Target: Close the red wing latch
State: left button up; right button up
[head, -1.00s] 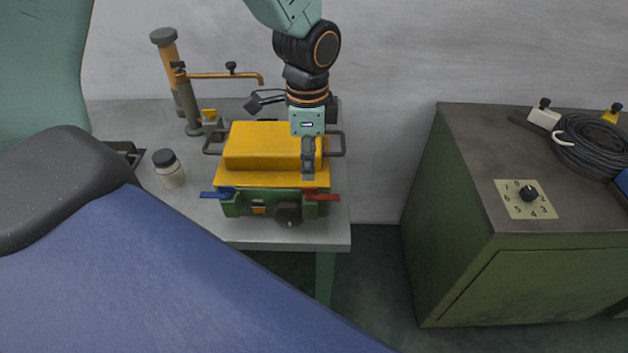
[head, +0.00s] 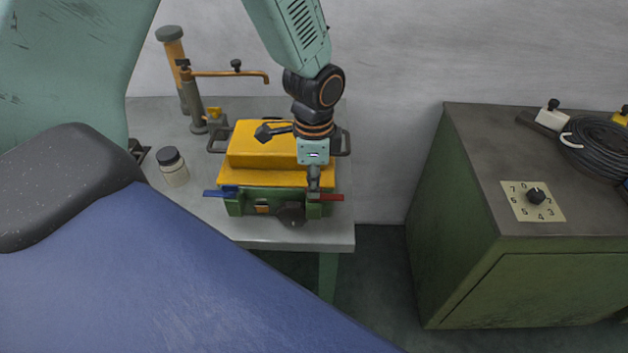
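The red wing latch (head: 331,197) sticks out to the right at the front right corner of a green box with a yellow lid (head: 262,150). A blue wing latch (head: 221,192) sticks out to the left at the front left corner. My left gripper (head: 314,190) points down at the box's front right edge, at the inner end of the red latch. Its fingers show as one narrow dark shape, so I cannot tell whether they are open or touching the latch. It hides part of the latch's inner end. My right gripper is out of view.
The box stands on a grey table (head: 330,232) near its front edge. A jar (head: 172,167) and an orange-armed stand (head: 196,105) are to its left. A green cabinet (head: 470,200) with a dial stands right, across a gap. A blue surface (head: 160,270) fills the lower left.

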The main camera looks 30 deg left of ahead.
pick_arm(q)
jog(key=shift+s+a, duration=0.1)
jog(key=shift+s, duration=0.05)
grip_shut()
jog(key=n+p, duration=0.2)
jog(key=n, duration=0.1)
jog(key=shift+r, duration=0.15)
jog(key=n+p, duration=0.3)
jog(key=n, duration=0.3)
jog(key=n+p, duration=0.2)
jog(key=n, duration=0.2)
jog(key=shift+n, duration=0.4)
jog(key=shift+w+n+p, duration=0.15)
jog(key=shift+n+p, duration=0.35)
jog(key=shift+n, duration=0.55)
jog(key=shift+w+n+p, duration=0.1)
jog(key=shift+n+p, duration=0.4)
jog(key=shift+n, duration=0.55)
